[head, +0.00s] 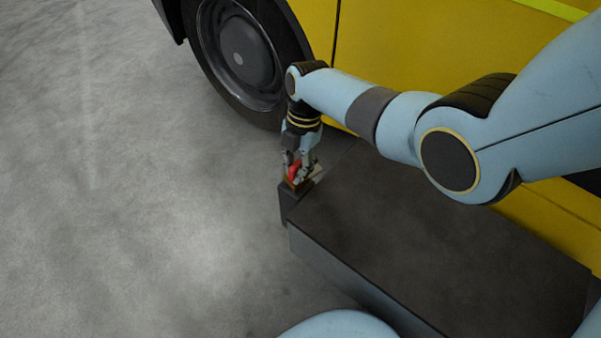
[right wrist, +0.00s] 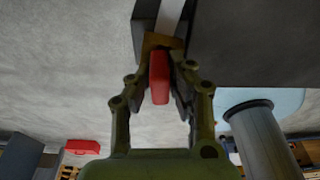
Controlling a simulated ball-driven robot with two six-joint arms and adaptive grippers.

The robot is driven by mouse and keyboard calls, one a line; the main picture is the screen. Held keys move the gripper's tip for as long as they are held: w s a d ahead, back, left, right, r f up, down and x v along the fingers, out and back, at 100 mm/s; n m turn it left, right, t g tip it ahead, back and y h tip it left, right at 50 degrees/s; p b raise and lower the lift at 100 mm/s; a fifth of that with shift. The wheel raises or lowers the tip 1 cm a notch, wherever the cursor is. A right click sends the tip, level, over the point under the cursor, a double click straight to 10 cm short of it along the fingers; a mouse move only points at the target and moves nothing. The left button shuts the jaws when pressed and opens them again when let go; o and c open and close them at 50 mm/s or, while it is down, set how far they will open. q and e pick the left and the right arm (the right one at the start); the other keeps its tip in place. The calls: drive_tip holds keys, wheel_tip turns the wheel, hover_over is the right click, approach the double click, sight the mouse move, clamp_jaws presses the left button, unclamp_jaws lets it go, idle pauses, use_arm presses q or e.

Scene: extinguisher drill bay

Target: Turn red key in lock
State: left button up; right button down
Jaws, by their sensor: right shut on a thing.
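The red key (head: 293,171) stands at a brass-coloured lock (head: 296,185) on top of a small dark post (head: 288,205) at the left end of a dark box. My right gripper (head: 299,168) points down and is shut on the key. In the right wrist view the red key (right wrist: 159,77) is between the two fingers of the right gripper (right wrist: 160,85), with the brass lock (right wrist: 158,42) just beyond it. How far the key is turned cannot be told. My left gripper is not in view.
The long dark box (head: 400,225) lies beside a yellow vehicle (head: 420,45) with a black wheel (head: 240,55). The grey floor (head: 130,200) to the left is clear. A red case (right wrist: 82,147) shows low in the right wrist view.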

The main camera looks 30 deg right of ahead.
drive_tip(key=shift+f+n, duration=0.1)
drive_tip(key=shift+n, duration=0.8)
drive_tip(key=c, duration=1.2)
unclamp_jaws()
drive_tip(key=shift+o, duration=0.2)
